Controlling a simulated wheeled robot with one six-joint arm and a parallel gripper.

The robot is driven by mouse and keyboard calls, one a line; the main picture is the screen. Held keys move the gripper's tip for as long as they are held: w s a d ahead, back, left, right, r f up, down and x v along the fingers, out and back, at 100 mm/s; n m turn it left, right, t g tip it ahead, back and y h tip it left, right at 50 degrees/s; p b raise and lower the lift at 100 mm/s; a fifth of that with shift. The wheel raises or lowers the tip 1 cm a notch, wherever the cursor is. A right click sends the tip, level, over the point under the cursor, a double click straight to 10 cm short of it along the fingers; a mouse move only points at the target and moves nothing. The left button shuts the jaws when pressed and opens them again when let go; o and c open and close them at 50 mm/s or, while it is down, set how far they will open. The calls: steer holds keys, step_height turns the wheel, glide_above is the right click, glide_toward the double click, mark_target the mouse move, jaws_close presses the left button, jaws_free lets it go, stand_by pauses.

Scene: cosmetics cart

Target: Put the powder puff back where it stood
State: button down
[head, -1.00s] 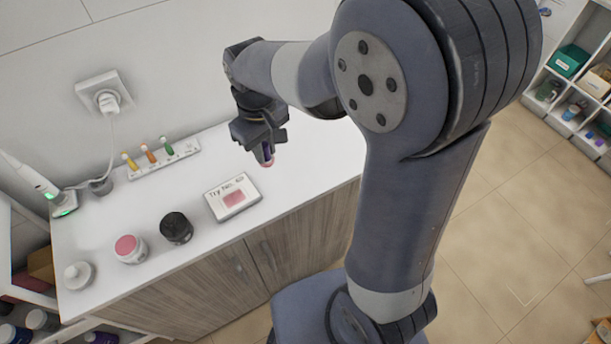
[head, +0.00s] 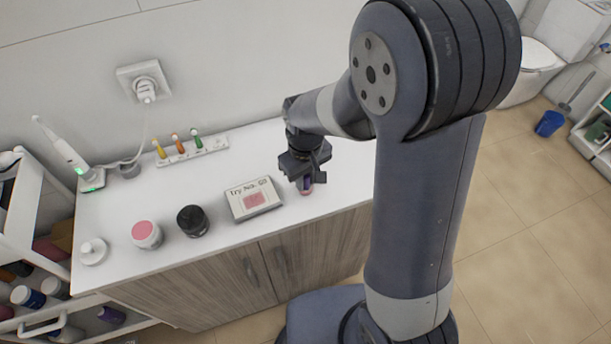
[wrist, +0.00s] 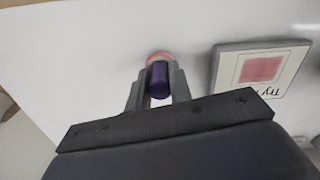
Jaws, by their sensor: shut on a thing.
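The powder puff has a purple handle and a pink pad. It shows below my gripper in the head view (head: 306,187) and between the fingers in the wrist view (wrist: 159,82). My gripper (head: 305,177) is shut on the handle, pad downward, over the white cart top (head: 228,230), just right of the sample card. I cannot tell whether the pad touches the top. In the wrist view the fingers (wrist: 158,92) grip the handle from both sides, and the pad is partly hidden behind it.
The "Try No. 03" card (head: 254,198) stands close left of my gripper. Farther left are a black jar (head: 192,220), an open pink jar (head: 146,234) and a white lid (head: 93,251).

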steer(key=shift+f, duration=0.15)
steer(key=c, duration=1.3)
jaws_free()
step_height(320, 180, up, 12)
steer(key=shift+r, duration=0.2)
